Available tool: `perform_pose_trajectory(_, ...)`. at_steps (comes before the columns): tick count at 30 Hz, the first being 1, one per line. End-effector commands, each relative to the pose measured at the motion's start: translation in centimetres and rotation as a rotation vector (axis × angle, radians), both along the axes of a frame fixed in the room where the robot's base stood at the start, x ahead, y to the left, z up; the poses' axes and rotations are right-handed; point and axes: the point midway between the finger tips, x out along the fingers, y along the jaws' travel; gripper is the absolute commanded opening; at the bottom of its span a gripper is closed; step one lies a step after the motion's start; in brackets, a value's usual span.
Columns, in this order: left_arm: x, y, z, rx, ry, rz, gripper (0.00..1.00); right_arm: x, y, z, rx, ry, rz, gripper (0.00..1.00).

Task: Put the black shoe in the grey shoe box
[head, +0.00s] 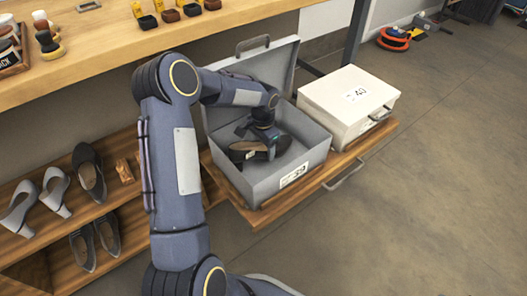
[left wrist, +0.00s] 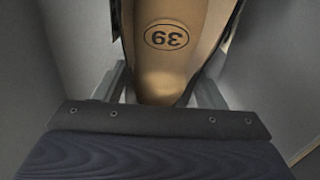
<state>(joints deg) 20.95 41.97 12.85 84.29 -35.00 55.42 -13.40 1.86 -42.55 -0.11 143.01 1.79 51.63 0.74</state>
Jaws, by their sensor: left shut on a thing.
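The black shoe (head: 284,144), with a tan insole marked 39 in the left wrist view (left wrist: 168,65), is between the walls of the open grey shoe box (head: 256,190). My left gripper (head: 262,141) reaches down into the box and is shut on the shoe, one finger at each side. I cannot tell whether the shoe touches the box floor. The box's lid stands raised at the back, and its front label seems to read 39. My right gripper is not in view.
The grey box sits on a pulled-out wooden shelf (head: 330,179) with a handle. A closed white box (head: 335,98) stands close on its right. Other shoes (head: 90,180) are on shelves at left. A wooden counter (head: 120,40) with brushes runs above. Floor at right is mostly clear.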

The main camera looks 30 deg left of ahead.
Motion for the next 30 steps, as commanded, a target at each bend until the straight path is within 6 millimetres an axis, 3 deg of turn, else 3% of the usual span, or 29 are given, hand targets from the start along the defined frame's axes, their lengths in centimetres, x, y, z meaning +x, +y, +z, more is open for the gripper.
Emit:
perform_pose_trajectory(1,-0.08,-0.23,-0.85,-0.002,0.003,-0.004,0.30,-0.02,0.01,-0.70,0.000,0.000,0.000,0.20)
perform_pose_trajectory(13,-0.08,-0.24,-1.08,-0.001,0.003,-0.003,0.30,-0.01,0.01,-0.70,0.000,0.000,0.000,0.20)
perform_pose_trajectory(14,-0.11,-0.24,-1.05,-0.001,0.003,-0.003,0.66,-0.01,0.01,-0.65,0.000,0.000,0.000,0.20)
perform_pose_trajectory(18,-0.11,-0.24,-1.03,-0.001,0.003,-0.003,0.85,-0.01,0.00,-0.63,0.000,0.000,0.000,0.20)
perform_pose_trajectory(30,-0.09,-0.21,-0.39,-0.001,0.001,-0.003,0.86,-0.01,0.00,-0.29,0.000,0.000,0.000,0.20)
